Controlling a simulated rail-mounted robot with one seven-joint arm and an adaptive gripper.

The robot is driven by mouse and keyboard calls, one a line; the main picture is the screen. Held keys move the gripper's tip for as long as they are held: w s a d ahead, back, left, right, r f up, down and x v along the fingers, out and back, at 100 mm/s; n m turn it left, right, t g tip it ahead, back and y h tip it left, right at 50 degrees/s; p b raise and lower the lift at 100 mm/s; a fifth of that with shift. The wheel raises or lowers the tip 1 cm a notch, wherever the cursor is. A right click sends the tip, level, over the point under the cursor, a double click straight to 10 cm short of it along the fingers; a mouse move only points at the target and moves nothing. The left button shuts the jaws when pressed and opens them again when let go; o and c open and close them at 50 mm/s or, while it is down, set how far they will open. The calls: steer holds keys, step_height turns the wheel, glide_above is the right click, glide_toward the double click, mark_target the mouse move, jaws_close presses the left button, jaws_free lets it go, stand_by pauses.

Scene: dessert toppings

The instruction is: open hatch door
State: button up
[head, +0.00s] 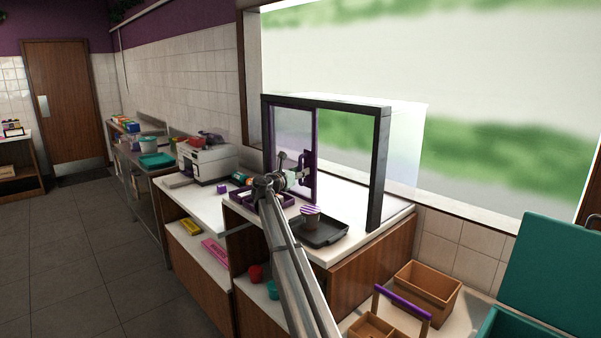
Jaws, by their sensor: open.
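The hatch door (293,133) is a clear panel with a purple frame, set in the left part of a black hatch frame (376,165) on the white counter. The right part of the frame has no purple-edged panel in it. A purple handle (309,157) sticks out at the door's right edge. My gripper (303,172) is open, at the lower part of this handle. It is small in the picture, and I cannot tell whether the fingers are around the handle or only beside it.
A dark tray (325,234) with a striped cup (310,217) stands on the counter below the hatch. A purple tray (246,197) lies to its left, partly behind my arm. A white machine (207,160) stands further left. Wooden boxes (428,285) and a teal lid (552,268) are at lower right.

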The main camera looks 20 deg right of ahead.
steer(key=v, duration=1.1)
steer(key=shift+s+a, duration=0.2)
steer(key=shift+s, duration=0.05)
steer(key=shift+a, duration=0.1)
